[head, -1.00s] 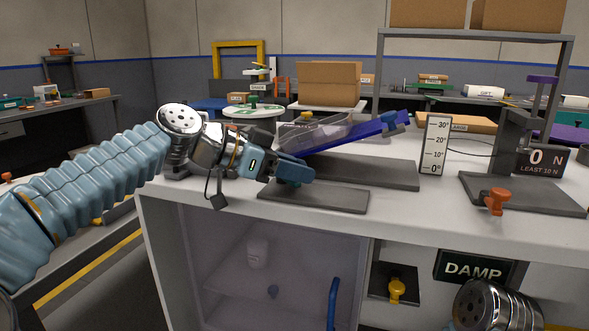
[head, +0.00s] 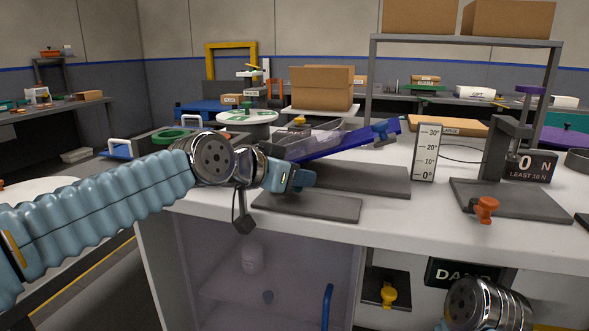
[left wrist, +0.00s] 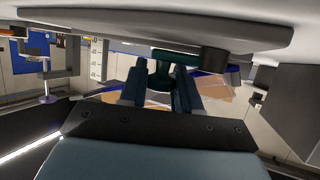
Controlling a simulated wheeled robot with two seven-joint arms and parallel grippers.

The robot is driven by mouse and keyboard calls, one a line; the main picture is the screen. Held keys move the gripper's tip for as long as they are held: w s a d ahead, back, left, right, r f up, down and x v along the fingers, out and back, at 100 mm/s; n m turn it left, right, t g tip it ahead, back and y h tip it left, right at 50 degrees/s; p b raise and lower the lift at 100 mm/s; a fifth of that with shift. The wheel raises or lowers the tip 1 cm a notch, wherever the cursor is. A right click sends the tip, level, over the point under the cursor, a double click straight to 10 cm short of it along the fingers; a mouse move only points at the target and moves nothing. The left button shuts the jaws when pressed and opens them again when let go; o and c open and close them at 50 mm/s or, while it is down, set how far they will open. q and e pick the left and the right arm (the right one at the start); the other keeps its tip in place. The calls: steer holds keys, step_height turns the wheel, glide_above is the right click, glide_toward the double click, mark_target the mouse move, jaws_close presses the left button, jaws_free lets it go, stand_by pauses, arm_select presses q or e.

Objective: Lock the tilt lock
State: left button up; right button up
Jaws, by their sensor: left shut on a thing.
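A blue tilting tray (head: 340,147) with a clear cover slopes up to the right above a dark base (head: 370,180). A white angle scale (head: 426,152) marked 0° to 30° stands at its right. My left gripper (head: 303,179) is at the tray's low left end, above a small dark plate (head: 310,206). In the left wrist view its two blue fingers (left wrist: 161,82) are shut on a dark green T-shaped handle (left wrist: 160,70), which I take to be the tilt lock. In the head view the gripper hides this handle. My right gripper is not in view; only its arm shows at the lower right.
A yellow knob (head: 388,293) is below the counter, near a "DAMP" sign. The counter front (head: 420,222) is clear.

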arm_select(q)
steer(key=shift+r, duration=0.25)
steer(key=o, duration=0.8)
steer(key=shift+c, duration=0.2)
steer(key=shift+o, duration=1.2)
steer(key=shift+f, duration=0.1)
steer(key=shift+a, duration=0.1)
steer(key=b+v, duration=0.2)
steer(key=v, duration=1.1)
steer(key=shift+s, duration=0.35)
steer(key=shift+a, duration=0.1)
